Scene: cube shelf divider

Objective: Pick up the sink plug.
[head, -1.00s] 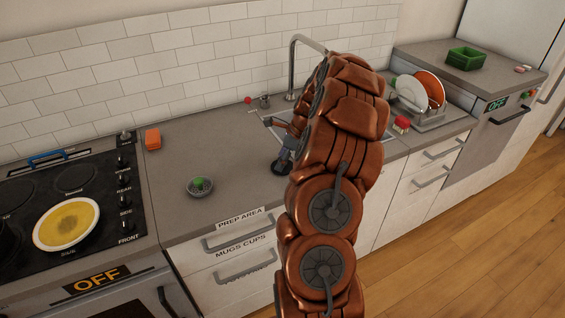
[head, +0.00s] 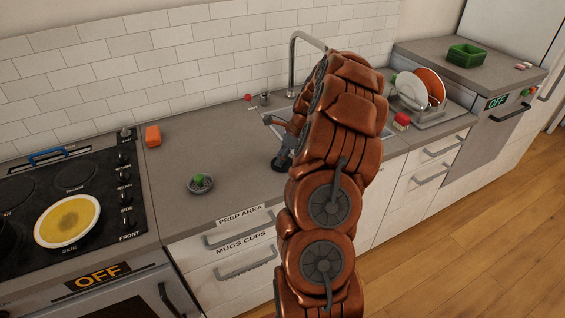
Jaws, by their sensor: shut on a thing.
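My arm reaches over the counter beside the sink, and its links cover much of the basin. My gripper (head: 284,154) points down at the left side of the sink. It is shut on a small dark round thing, which appears to be the sink plug (head: 278,165). The plug is at the fingertips, close to the counter's surface or the sink's edge. I cannot tell whether it touches the surface beneath.
A grey dish (head: 200,188) with a green thing in it sits on the counter to the left. An orange block (head: 153,136) lies near the stove. The faucet (head: 292,65) stands behind my arm. A dish rack (head: 432,118) with plates is to the right.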

